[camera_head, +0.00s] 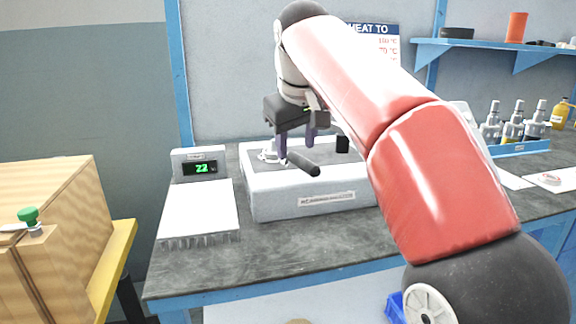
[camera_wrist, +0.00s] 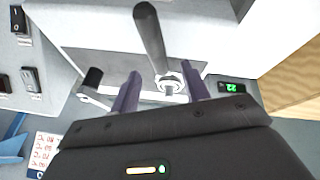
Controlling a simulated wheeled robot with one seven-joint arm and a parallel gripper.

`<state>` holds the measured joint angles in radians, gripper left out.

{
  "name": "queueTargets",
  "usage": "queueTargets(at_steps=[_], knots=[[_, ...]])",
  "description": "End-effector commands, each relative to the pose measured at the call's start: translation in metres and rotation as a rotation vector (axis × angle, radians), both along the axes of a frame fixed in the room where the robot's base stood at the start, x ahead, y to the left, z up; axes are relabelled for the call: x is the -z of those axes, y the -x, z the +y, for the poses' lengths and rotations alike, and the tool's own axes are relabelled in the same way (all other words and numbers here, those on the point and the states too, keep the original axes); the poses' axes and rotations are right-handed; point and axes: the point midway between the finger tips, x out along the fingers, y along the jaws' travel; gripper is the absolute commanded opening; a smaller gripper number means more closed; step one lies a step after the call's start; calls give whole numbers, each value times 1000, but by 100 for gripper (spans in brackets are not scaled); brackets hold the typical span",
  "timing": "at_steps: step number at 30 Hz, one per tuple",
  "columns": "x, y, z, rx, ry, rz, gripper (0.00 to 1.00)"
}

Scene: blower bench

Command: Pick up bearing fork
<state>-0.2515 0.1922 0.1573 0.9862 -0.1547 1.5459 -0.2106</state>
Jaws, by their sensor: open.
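A dark rod-like handle (camera_head: 303,163) sticks out over the front of a white box-shaped unit (camera_head: 262,196). In the wrist view the handle (camera_wrist: 150,32) leads down to a metal ring or collar (camera_wrist: 169,84). It may be the bearing fork, but no prongs show clearly. My gripper (camera_head: 297,142) hangs over the unit with purple fingers apart. In the wrist view my gripper (camera_wrist: 163,74) has the collar end of the handle between its fingers in the picture. I cannot tell whether the fingers touch it.
A white heater-like box with a green readout (camera_head: 200,168) stands left. Bottles in a blue rack (camera_head: 514,128) stand at the right. A wooden box (camera_head: 60,225) is at far left. The bench front (camera_head: 275,249) is clear.

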Motion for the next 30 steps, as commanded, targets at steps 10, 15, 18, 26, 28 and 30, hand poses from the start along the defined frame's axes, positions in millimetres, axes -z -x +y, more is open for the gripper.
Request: queueTargets(at_steps=[10, 15, 18, 26, 28, 30], knots=[[31, -13, 1, 1, -1, -1, 46], [31, -13, 1, 1, -1, -1, 45], [31, -12, 1, 1, -1, -1, 32], [31, -12, 1, 1, -1, -1, 0], [30, -12, 1, 1, -1, -3, 0], [30, -12, 1, 1, -1, -3, 0]])
